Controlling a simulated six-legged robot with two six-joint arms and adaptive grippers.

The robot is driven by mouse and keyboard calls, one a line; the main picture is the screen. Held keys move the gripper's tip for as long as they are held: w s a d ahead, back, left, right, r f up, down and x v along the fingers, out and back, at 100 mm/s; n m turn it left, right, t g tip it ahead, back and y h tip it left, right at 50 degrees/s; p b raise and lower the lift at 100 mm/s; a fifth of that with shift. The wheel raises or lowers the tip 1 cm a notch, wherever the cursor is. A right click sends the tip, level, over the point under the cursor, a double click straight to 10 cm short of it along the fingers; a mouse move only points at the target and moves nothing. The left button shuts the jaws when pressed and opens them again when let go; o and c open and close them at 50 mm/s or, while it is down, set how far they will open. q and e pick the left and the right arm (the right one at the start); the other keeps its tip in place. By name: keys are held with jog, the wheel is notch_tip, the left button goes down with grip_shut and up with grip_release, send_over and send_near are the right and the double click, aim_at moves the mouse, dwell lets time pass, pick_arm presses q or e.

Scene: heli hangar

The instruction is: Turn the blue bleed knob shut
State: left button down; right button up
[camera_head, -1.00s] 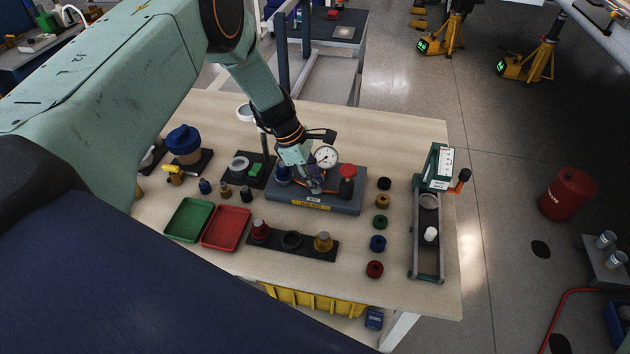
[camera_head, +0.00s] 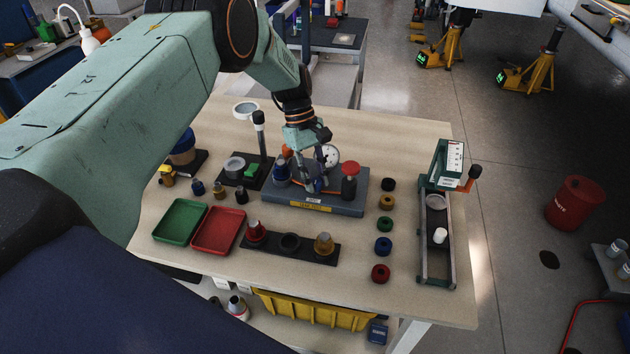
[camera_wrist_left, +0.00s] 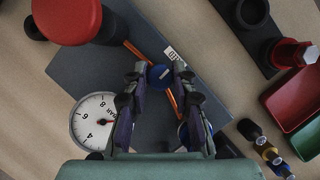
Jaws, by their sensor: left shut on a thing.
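The blue bleed knob (camera_wrist_left: 160,76) is a small round cap on the grey test block (camera_head: 345,205), seen from above in the left wrist view. My left gripper (camera_wrist_left: 160,72) points down at it, with its two fingertips on either side, shut on the knob. In the head view my left gripper (camera_head: 312,186) is over the middle of the block and hides the knob. The block carries a white dial gauge (camera_wrist_left: 95,122), a red-capped post (camera_head: 350,169) and orange lines (camera_wrist_left: 138,51). My right gripper is not in view.
A green tray (camera_head: 180,221) and a red tray (camera_head: 218,229) lie front left. A black strip with fittings (camera_head: 290,254) is in front of the block. Several coloured rings (camera_head: 383,247) and a green-framed stand (camera_head: 424,240) are to the right. The table's right front corner is clear.

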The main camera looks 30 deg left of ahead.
pick_arm(q)
jog(key=shift+f+m, duration=0.1)
jog(key=shift+m, duration=0.2)
dwell(0.4)
jog(key=c, duration=1.1)
grip_release()
jog(key=shift+a, duration=0.1)
jog(key=v, duration=1.2)
jog(key=shift+w, duration=0.2)
